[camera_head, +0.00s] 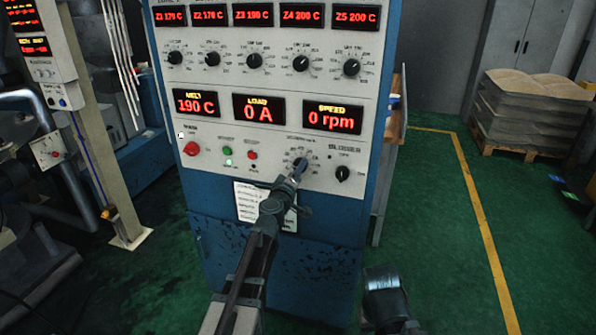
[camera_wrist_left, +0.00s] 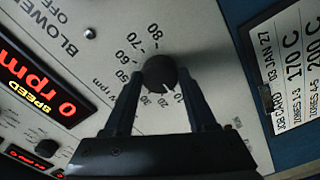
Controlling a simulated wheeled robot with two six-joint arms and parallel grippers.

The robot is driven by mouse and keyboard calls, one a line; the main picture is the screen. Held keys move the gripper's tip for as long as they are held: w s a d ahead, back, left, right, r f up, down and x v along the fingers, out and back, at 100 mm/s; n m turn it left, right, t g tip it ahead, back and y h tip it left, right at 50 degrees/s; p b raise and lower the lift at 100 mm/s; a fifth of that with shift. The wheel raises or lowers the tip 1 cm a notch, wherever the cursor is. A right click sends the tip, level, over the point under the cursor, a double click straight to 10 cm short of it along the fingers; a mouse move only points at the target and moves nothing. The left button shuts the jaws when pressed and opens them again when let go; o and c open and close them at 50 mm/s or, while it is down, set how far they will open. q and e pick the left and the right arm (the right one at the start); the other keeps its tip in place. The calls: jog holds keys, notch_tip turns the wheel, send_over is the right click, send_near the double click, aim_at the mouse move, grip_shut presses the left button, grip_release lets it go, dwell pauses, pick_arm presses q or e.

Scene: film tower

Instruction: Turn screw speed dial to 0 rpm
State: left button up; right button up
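The screw speed dial (camera_wrist_left: 160,72) is a small black knob on the grey panel, with a printed scale whose readable numbers run from 10 to 80. My left gripper (camera_wrist_left: 161,76) has one finger on each side of the knob, and the fingertips appear to touch it. In the head view, my left gripper (camera_head: 298,172) reaches the panel and covers much of the dial. The speed display (camera_head: 333,118) reads 0 rpm. A part of my right arm (camera_head: 383,280) shows low in the head view, its fingers not clear.
The blower knob (camera_head: 343,174) is close right of the dial. A red knob (camera_head: 192,149), a green button (camera_head: 226,149) and a red button (camera_head: 252,155) are to its left. A job card (camera_head: 250,202) hangs below.

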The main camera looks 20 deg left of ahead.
pick_arm(q)
jog(key=c, duration=0.6)
jog(key=shift+c, duration=0.2)
jog(key=shift+n, duration=0.3)
jog(key=shift+n, duration=2.6)
jog(key=o, duration=1.4)
jog(key=shift+c, duration=0.2)
jog(key=shift+s, duration=0.1)
